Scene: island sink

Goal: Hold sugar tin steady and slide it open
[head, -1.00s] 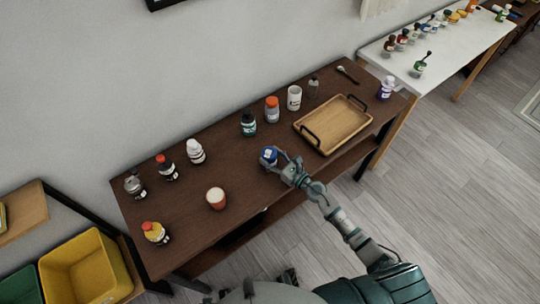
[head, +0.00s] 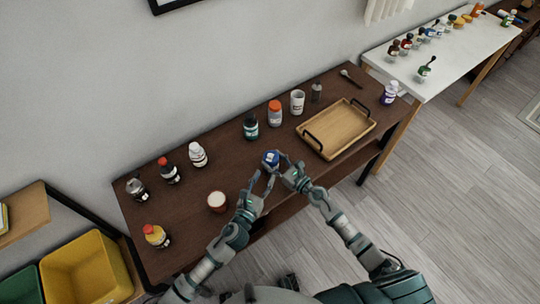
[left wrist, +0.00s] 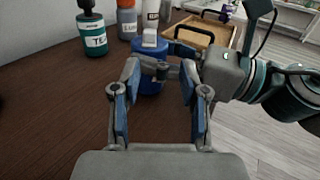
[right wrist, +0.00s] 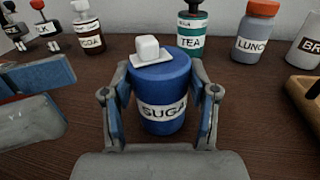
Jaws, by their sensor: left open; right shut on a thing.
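The sugar tin (head: 270,158) is a blue cylinder standing upright on the brown table. In the right wrist view the tin (right wrist: 163,97) carries a label reading "SUGA" and a white lid piece with a white cube-shaped knob (right wrist: 147,47) on top. My right gripper (head: 284,166) is shut on the tin, a finger on each side of its body. My left gripper (head: 259,175) is open and empty, just left of and in front of the tin. In the left wrist view the tin (left wrist: 150,80) is partly hidden behind the right gripper's fingers.
A wooden tray (head: 338,128) lies to the right. Bottles line the back, including the tea bottle (head: 250,127) and the orange-capped lunch jar (head: 275,113). The table between cup and tin is bare.

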